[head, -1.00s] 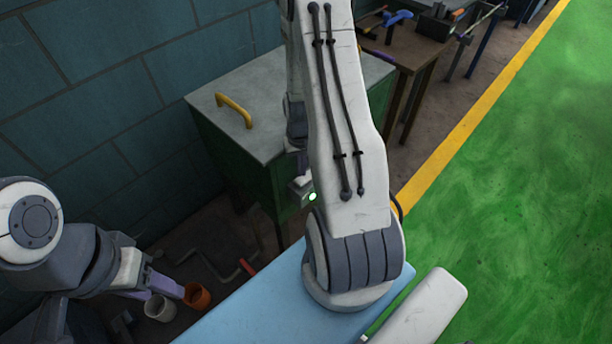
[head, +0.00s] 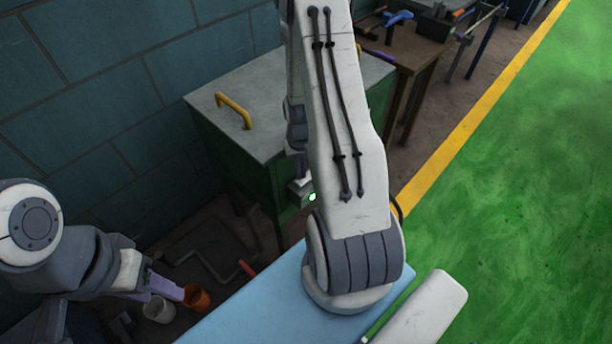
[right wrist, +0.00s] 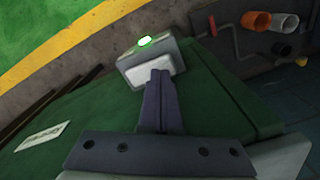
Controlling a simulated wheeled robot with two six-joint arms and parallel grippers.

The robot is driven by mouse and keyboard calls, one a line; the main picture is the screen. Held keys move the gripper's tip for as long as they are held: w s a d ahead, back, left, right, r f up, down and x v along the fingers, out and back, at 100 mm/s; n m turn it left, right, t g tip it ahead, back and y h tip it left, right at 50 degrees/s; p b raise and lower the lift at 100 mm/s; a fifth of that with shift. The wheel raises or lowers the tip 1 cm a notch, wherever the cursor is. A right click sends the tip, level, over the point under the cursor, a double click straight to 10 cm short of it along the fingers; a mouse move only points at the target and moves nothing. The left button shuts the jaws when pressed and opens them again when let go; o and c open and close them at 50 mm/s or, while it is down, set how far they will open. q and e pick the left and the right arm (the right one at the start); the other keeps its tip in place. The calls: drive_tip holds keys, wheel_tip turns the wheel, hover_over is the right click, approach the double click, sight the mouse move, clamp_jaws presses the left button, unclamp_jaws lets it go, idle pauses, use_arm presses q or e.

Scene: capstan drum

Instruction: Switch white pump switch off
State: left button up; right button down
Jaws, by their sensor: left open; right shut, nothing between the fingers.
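The white pump switch (right wrist: 151,72) is a pale rocker on the face of a small grey box (right wrist: 178,61), in the right wrist view. A green-white lamp (right wrist: 145,42) glows on the box's edge; the lamp also shows lit in the head view (head: 312,197). My right gripper (right wrist: 160,76) is shut and empty, its fingertips overlapping the lower middle of the switch in the picture. I cannot tell whether they touch it. In the head view my right arm hides most of the box. My left gripper (head: 165,289) is open and empty at the lower left, away from the switch.
The box is on the side of a green cabinet (head: 270,190) with a grey top and a yellow handle (head: 233,110). A tool bench (head: 410,50) is behind. Green floor lies right.

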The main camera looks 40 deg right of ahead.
wheel_tip(320, 180, up, 7)
drive_tip(key=p, duration=0.6)
drive_tip(key=shift+f, duration=0.1)
idle(0.5)
